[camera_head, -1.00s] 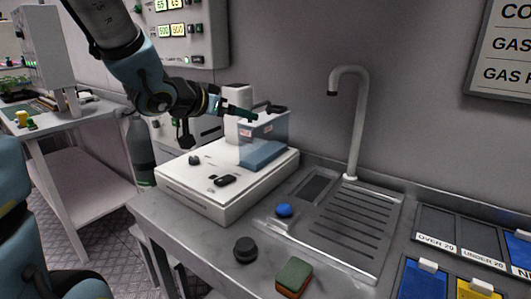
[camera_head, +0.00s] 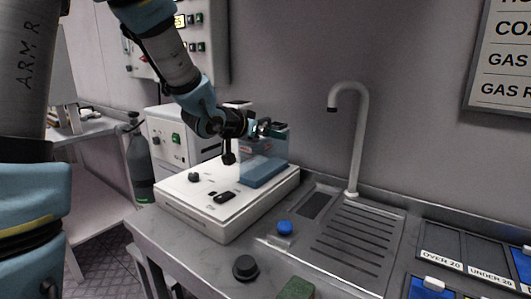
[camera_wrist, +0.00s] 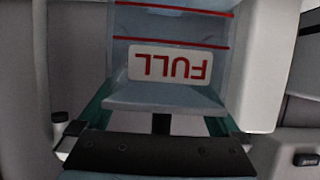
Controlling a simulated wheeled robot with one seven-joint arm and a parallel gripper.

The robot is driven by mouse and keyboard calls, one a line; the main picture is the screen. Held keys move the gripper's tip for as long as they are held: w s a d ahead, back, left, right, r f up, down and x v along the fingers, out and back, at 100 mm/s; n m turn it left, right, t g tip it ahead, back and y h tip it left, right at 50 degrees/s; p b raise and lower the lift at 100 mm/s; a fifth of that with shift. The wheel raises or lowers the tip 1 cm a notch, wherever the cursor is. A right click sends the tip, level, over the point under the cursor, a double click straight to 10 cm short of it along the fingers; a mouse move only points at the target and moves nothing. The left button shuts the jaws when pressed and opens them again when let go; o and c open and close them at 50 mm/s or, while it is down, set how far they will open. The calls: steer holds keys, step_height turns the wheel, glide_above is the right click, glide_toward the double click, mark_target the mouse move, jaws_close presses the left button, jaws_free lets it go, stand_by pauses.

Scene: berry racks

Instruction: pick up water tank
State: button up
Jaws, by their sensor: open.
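The water tank (camera_head: 262,170) is a clear box with blue water low in it, standing on the white machine base (camera_head: 195,222). In the wrist view the tank (camera_wrist: 170,100) is straight ahead, with red lines and an upside-down FULL label (camera_wrist: 168,66). My gripper (camera_head: 264,128) is at the upper part of the tank in the head view. In the wrist view my gripper (camera_wrist: 160,118) is open, with one green finger on each side of the tank's near edge. Whether the fingers touch the tank, I cannot tell. The tank's handle is largely hidden by my gripper in the head view.
A tall curved tap (camera_head: 355,130) and a drain grille (camera_head: 355,235) are right of the machine. A blue cap (camera_head: 284,228), a black knob (camera_head: 245,267) and a green sponge (camera_head: 296,289) lie on the metal counter. Labelled bins (camera_head: 440,240) are further right.

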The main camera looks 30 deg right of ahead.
jaws_close()
stand_by(0.8)
